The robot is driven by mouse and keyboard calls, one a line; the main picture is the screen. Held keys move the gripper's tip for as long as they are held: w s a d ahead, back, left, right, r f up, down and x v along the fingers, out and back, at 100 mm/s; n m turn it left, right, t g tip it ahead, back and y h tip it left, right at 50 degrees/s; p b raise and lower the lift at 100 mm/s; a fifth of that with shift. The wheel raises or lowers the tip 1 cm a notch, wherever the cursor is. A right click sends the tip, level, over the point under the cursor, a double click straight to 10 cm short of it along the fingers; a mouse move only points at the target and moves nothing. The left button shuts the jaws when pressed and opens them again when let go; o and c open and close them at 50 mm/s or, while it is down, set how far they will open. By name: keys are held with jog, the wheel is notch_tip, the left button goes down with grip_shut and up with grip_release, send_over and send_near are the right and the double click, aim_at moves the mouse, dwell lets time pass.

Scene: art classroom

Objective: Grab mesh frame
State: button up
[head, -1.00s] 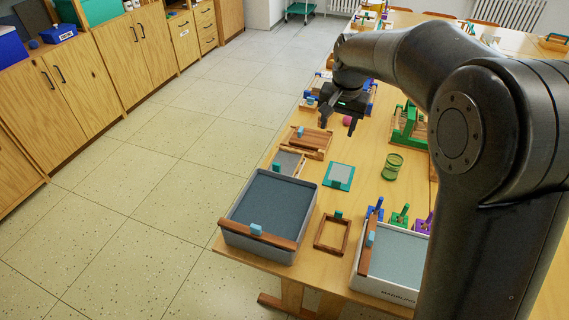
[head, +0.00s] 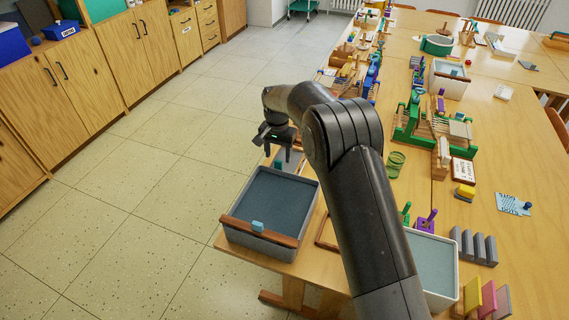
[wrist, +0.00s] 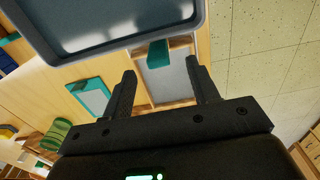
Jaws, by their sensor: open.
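A wooden frame with grey mesh (wrist: 170,82) and a teal grip block (wrist: 158,54) lies flat on the table. In the wrist view it shows between my fingers, apart from them. In the head view only its teal block (head: 278,163) shows clearly; my gripper and arm hide much of the rest. My gripper (head: 279,153) is open and empty above it, behind the near-left grey tub; its fingers also show in the wrist view (wrist: 161,76). A smaller teal-edged frame with a pale mesh panel (wrist: 92,97) lies beside it.
The water-filled grey tub (head: 232,231) stands close in front, with a wooden bar across its near rim. A second tub (head: 457,268) is at the right, partly behind my arm. A green coil (head: 396,163) stands farther right. Open floor (head: 150,210) lies left of the table.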

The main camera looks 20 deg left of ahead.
aim_at(278, 170)
notch_tip(278, 170, down, 8)
jog(key=shift+s+f, duration=0.1)
jog(key=shift+s, duration=0.05)
dwell(0.3)
jog(key=shift+c, duration=0.5)
jog(key=c, duration=1)
